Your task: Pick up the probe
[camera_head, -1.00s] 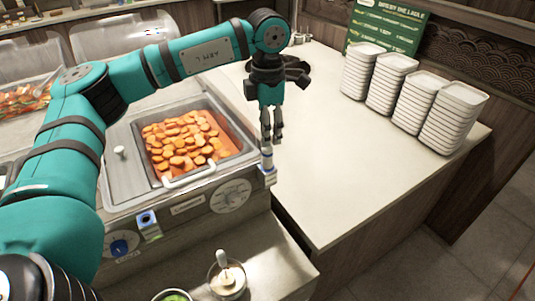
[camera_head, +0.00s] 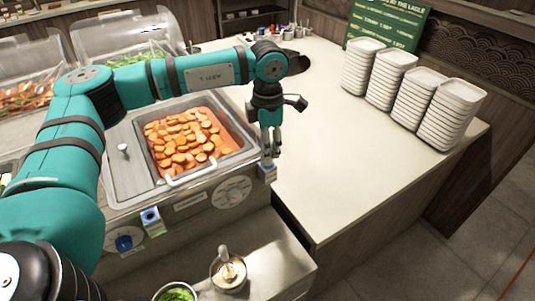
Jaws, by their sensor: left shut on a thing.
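My left gripper (camera_head: 270,147) points down at the front right corner of the food well, with its fingers closed together. The probe (camera_head: 267,161) is a small, pale, slim thing at the fingertips. Its upper part is hidden by the fingers. I cannot tell whether the probe is clear of the holder. My right gripper is out of view.
A pan of orange slices in sauce (camera_head: 184,141) lies left of the gripper, with a white handle (camera_head: 191,173) at its front. Stacks of white plates (camera_head: 408,90) stand at the right. The counter (camera_head: 345,150) between is clear. A pot (camera_head: 229,272) stands in front, below.

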